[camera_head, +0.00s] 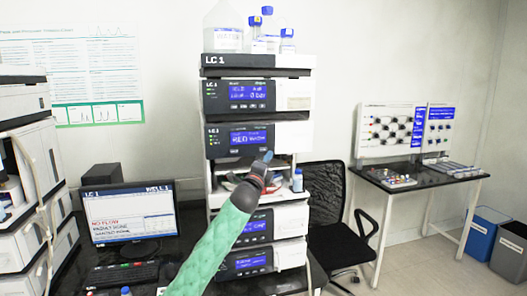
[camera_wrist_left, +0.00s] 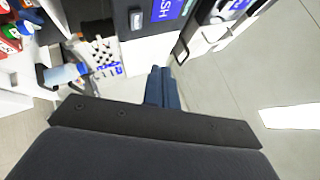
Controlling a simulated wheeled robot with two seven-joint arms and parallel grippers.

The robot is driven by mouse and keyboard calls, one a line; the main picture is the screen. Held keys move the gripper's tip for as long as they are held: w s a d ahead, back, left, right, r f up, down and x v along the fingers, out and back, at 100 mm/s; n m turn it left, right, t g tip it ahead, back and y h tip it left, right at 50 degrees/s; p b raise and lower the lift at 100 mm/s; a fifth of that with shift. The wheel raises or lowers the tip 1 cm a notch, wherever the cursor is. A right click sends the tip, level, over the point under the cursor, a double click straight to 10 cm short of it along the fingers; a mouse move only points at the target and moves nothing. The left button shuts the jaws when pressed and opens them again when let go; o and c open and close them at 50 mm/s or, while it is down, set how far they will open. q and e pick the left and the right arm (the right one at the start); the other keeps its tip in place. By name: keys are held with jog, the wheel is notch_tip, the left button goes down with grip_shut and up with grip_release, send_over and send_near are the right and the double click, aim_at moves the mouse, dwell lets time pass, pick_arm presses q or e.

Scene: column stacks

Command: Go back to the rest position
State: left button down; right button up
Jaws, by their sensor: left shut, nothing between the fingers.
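My left gripper (camera_head: 266,158) is raised in front of the LC 1 column stack (camera_head: 240,140) in the head view, at the end of my green-sleeved arm. Its fingers are shut with nothing between them. In the left wrist view the closed fingers (camera_wrist_left: 160,88) point away from the camera over the floor. My right gripper is not in view. The arm and gripper hide part of the open middle section of the stack.
A monitor (camera_head: 128,212) and keyboard (camera_head: 130,274) stand on the dark bench at left. A small bottle (camera_head: 297,180) is right of my gripper in the stack. Large bottles (camera_head: 224,28) stand on top. A black chair (camera_head: 335,220) and a side table (camera_head: 425,180) are at right.

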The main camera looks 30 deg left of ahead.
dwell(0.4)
